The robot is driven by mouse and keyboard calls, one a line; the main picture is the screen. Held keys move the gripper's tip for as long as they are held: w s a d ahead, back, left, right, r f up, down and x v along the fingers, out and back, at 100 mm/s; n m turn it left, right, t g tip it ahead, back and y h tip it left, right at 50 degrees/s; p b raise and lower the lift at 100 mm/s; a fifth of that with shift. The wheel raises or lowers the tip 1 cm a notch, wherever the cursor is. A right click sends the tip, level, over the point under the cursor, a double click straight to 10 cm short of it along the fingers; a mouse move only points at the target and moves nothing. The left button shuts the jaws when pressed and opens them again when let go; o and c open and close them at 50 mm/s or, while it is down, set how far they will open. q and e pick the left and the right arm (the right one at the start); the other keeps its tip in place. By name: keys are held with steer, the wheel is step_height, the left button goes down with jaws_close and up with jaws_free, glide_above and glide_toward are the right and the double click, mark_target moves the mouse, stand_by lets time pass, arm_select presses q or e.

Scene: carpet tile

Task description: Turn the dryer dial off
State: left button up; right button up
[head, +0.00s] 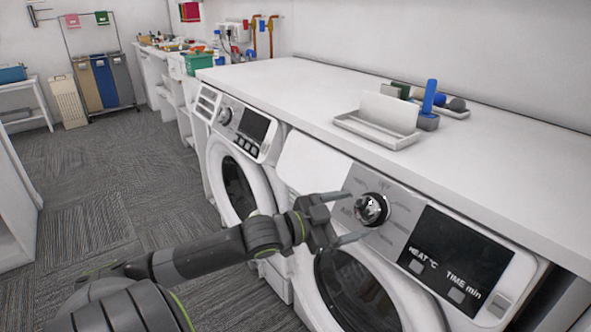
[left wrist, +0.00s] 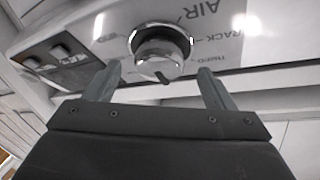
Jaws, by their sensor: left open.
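The dryer dial (head: 371,209) is a round silver knob with a dark ring on the control panel of the nearer machine, the dryer (head: 425,290). It also shows in the left wrist view (left wrist: 159,52), with a dark pointer mark at its lower edge. My left gripper (head: 340,217) is open, its fingers spread, just left of the dial in the head view. In the left wrist view the fingertips (left wrist: 158,78) lie to either side of and below the dial, and no contact shows. The dial's exact setting is too small to read. My right gripper is not in view.
A second machine (head: 240,160) stands to the left. A white counter (head: 300,85) runs above both, holding a tray (head: 375,130) and a blue-handled item (head: 429,100). A dark display (head: 450,265) is right of the dial. Carpet at left is clear.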

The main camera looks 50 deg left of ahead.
arm_select(q)
steer(key=f+p+v, duration=0.1)
steer(key=p+v, duration=1.3)
steer(key=v, duration=0.1)
steer(key=shift+r+p, duration=0.35)
steer(key=shift+r, duration=0.15)
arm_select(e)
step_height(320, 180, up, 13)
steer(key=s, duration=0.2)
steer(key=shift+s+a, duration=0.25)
arm_select(q)
steer(key=shift+f, duration=0.1)
